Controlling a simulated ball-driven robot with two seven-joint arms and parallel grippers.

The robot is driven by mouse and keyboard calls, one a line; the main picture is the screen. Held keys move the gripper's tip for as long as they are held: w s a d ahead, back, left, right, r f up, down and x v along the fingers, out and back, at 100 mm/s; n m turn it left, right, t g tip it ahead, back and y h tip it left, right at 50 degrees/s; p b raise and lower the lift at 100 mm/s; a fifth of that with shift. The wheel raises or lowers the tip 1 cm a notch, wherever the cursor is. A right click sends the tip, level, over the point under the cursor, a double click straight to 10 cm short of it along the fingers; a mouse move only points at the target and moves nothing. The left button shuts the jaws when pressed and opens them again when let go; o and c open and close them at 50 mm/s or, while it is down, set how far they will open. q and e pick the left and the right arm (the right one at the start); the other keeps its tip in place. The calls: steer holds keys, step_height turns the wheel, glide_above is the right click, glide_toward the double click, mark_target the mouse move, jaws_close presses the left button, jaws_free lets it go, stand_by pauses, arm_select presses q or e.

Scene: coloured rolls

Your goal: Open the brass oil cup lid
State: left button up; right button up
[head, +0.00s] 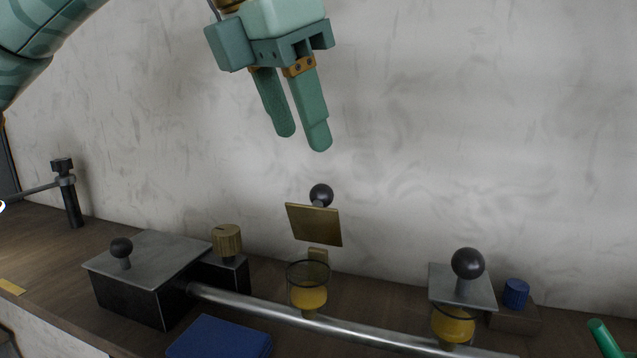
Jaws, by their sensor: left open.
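The brass lid (314,225) is a square plate. It stands raised and steeply tilted above and behind a glass oil cup (309,295) with yellow oil in it. Its dark ball knob (321,195) shows at the plate's top edge, on the far side. The cup's round mouth is uncovered, and a small brass block (318,255) sits behind it. My left gripper (304,142) is open and empty, pointing down above the knob with a clear gap, touching nothing. My right gripper is not in view.
A second oil cup (453,326) has a steel lid (445,280) with a dark knob. A steel-topped box (130,290), brass knob (227,240), blue block (220,338), blue knob (516,293) and green rod (605,338) stand around. A metal pipe (250,305) crosses the front.

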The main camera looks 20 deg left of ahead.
mark_target(319, 185)
arm_select(q)
steer(key=x, duration=0.6)
steer(key=shift+w+a+f+p, duration=0.1)
steer(key=shift+w+f+p, duration=0.25)
steer(key=shift+w+f, duration=0.1)
steer(key=shift+f, duration=0.45)
steer(key=shift+w, duration=0.1)
steer(key=c, duration=1)
